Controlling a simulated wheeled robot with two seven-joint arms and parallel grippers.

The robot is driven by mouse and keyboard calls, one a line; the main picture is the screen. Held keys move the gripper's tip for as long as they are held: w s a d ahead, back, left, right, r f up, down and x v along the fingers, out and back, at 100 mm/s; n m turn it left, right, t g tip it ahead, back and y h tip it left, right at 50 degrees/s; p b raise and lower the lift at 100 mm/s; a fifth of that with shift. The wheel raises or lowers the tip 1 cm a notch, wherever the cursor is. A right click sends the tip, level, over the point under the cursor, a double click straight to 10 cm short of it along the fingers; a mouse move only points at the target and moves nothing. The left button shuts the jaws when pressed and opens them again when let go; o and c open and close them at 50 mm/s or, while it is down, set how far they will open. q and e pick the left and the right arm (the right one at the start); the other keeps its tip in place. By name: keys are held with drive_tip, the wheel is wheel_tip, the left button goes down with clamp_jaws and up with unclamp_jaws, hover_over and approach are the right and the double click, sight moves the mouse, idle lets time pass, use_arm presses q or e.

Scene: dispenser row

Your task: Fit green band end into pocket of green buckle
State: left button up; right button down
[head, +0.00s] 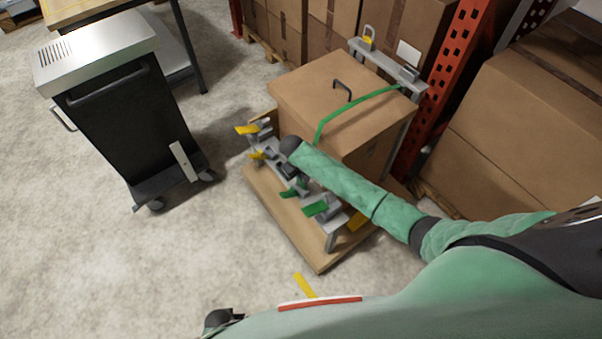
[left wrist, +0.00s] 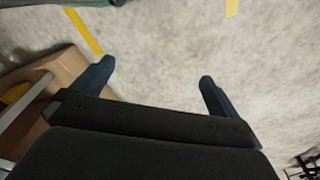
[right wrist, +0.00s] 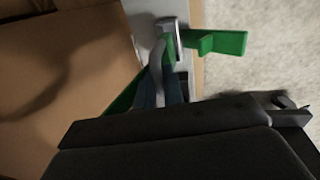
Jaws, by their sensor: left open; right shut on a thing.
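The green band (head: 355,110) runs from the rear post across the box lid and down its front side, then behind my right arm. In the right wrist view the band (right wrist: 122,104) leads to my right gripper (right wrist: 170,82). It is shut on the band end, mostly hidden between the fingers. The green buckle (right wrist: 168,28), grey with a green lever (right wrist: 220,43), is just beyond the fingertips. A curved grey piece lies alongside the fingers; I cannot tell whether the end is inside the pocket. My left gripper (left wrist: 156,72) is open and empty above the floor.
The brown box (head: 315,85) stands on a wooden base (head: 290,235) with a row of yellow and green levers along its front. A black cart (head: 125,115) stands at left. Red racking (head: 460,70) and cartons are behind and right. The floor at left front is clear.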

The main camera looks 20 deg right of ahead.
drive_tip(key=shift+f+b, duration=0.3)
drive_tip(key=shift+f, duration=0.25)
drive_tip(key=shift+f+b, duration=0.15)
drive_tip(key=shift+b, duration=0.25)
drive_tip(key=shift+f+b, duration=0.3)
drive_tip(key=shift+b, duration=0.05)
drive_tip(key=shift+f, duration=0.65)
use_arm(q)
wheel_tip(320, 180, up, 6)
drive_tip(key=w+d, duration=0.1)
drive_tip(key=shift+r, duration=0.2)
